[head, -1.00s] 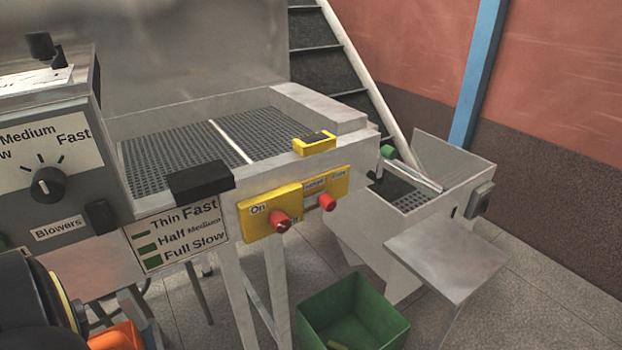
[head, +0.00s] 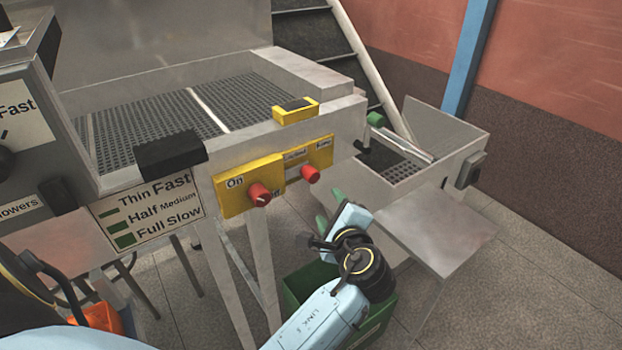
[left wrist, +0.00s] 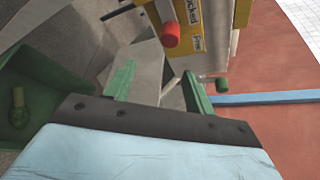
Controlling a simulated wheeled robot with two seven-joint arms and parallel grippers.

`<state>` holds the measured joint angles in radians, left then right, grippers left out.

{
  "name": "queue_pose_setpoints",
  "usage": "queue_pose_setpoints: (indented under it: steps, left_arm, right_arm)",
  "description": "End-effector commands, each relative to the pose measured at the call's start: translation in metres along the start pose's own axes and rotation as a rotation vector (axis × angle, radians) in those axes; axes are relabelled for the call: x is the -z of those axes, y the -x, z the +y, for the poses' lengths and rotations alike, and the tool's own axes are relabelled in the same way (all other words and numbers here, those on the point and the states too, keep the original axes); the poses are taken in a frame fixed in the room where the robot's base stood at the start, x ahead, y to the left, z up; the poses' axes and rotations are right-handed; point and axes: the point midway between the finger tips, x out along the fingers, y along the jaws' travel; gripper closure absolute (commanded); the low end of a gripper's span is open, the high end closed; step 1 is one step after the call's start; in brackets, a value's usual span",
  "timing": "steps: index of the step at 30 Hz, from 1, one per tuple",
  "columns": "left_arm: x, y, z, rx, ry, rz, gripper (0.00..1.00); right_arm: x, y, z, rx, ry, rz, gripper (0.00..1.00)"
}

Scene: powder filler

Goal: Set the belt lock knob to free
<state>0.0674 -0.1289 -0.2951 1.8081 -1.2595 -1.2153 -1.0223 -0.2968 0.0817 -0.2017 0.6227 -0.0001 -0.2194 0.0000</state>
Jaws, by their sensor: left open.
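The belt lock knob (head: 310,174) is the right-hand red knob on the yellow panel, between small labels. It also shows in the left wrist view (left wrist: 171,35), beside labels partly readable as "ocked" and "Free". Its exact setting is too small to tell. My left gripper (head: 329,208) is open and empty, with green fingers, just below the panel and a little right of the knob. In the left wrist view its two fingers (left wrist: 160,90) stand apart, with the knob beyond them. They appear not to touch the knob. My right gripper is not in view.
Another red knob (head: 259,194), beside an "On" label, sits left on the same panel. A yellow block (head: 295,110) lies on the machine's edge above. A green bin (head: 300,285) stands below, partly behind my left arm. A metal shelf (head: 440,230) juts out at right.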

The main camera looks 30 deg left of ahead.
Motion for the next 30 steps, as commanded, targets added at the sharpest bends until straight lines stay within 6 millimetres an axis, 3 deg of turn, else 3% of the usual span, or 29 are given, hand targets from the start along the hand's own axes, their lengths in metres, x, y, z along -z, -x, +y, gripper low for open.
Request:
queue_pose_setpoints:
  steps: [5, 21, 30]
  left_arm:
    - [-0.017, -0.004, -0.015, 0.014, -0.002, -0.051, 0.46]
    - [-0.021, -0.106, -0.015, 0.013, -0.001, -0.048, 0.46]
    - [-0.021, -0.129, -0.015, 0.012, 0.000, -0.045, 0.46]
  right_arm:
    - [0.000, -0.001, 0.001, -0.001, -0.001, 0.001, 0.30]
    - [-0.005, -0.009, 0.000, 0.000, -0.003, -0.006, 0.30]
    - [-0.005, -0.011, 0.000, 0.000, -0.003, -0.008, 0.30]
